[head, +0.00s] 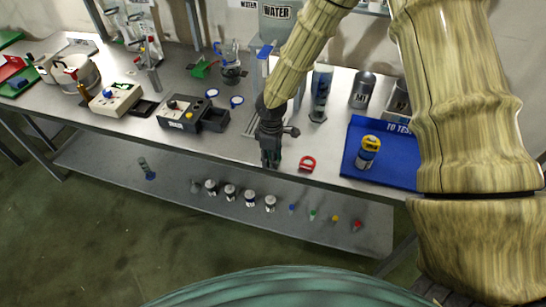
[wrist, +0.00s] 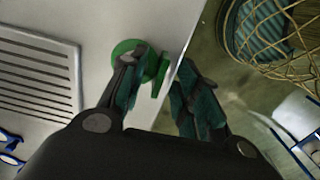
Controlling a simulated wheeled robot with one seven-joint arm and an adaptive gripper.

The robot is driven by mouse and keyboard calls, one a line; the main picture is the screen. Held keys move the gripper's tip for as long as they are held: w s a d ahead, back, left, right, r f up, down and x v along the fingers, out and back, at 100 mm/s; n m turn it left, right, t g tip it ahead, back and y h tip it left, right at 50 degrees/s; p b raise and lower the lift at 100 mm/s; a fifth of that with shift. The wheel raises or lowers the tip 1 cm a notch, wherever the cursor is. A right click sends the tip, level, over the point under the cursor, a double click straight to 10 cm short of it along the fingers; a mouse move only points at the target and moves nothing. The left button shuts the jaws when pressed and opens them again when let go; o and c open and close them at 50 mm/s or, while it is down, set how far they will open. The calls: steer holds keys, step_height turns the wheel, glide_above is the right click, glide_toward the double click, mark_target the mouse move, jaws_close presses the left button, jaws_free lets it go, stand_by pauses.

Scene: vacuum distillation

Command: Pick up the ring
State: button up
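A green ring-shaped piece with a flat tab (wrist: 160,75) lies at the table edge in the wrist view. My gripper (wrist: 165,60) is open around it, with the left finger overlapping it and the right finger apart, past the table edge. In the head view my gripper (head: 270,160) points down at the front edge of the table, and no green piece shows there; it may be hidden behind the fingers. A red ring-shaped piece (head: 307,163) lies on the table just right of my gripper.
A blue tray (head: 358,178) holding a yellow-capped jar (head: 368,152) stands to the right. A slotted grille (wrist: 35,75) lies behind my gripper. Blue rings (head: 237,101) and a black device (head: 184,112) are to the left. Several jars stand on the lower shelf (head: 110,160).

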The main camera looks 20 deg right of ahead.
jaws_close()
steer(key=shift+r, duration=0.1)
stand_by(0.4)
